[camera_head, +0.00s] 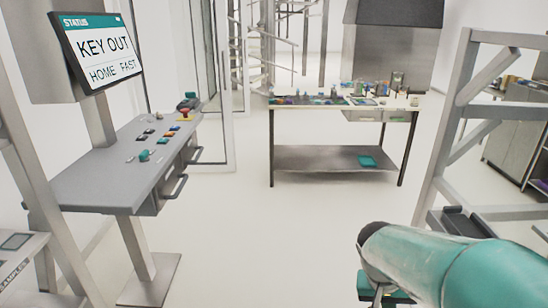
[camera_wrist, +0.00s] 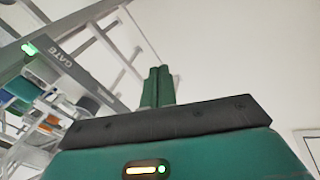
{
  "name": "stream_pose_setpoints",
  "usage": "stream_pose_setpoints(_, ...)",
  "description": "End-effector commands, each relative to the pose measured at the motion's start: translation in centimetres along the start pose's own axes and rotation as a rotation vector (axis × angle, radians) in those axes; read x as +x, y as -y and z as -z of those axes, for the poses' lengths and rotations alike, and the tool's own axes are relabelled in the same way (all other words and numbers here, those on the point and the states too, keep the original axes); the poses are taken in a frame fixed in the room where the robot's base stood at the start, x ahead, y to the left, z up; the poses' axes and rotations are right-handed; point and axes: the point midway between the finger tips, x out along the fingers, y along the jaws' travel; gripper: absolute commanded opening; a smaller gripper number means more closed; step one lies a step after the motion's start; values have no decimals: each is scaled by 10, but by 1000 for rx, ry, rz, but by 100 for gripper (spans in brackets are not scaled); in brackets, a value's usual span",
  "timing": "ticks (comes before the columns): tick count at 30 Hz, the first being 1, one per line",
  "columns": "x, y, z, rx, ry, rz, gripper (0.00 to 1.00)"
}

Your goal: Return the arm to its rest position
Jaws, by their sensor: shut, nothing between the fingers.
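My gripper (camera_wrist: 159,72) shows in the wrist view with its two green fingers together, shut and empty. The fingers point up the picture against a pale, bare surface and touch nothing that I can see. In the head view, a teal section of my arm reaches in from the lower right corner. The gripper itself cannot be made out clearly there.
A grey control desk (camera_head: 95,180) stands at left under a screen (camera_head: 103,50) reading "KEY OUT, HOME FAST". A workbench (camera_head: 290,118) with small items stands at the back. A grey frame (camera_head: 447,135) stands close at right. The floor between is clear.

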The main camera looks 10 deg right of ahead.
Motion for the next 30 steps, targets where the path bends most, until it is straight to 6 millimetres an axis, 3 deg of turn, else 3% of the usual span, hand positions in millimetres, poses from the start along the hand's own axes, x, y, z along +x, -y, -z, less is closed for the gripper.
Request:
stream_pose_setpoints(1, -17, 6, -6, -21, -37, 45, 0)
stream_pose_setpoints(6, -63, 26, -29, -112, -148, 182, 0)
stream_pose_setpoints(15, -129, 51, -76, -278, -361, 368, 0)
stream_pose_setpoints(20, -143, 57, -88, -323, -417, 406, 0)
stream_pose_setpoints(30, -144, 58, -90, -329, -422, 410, 0)
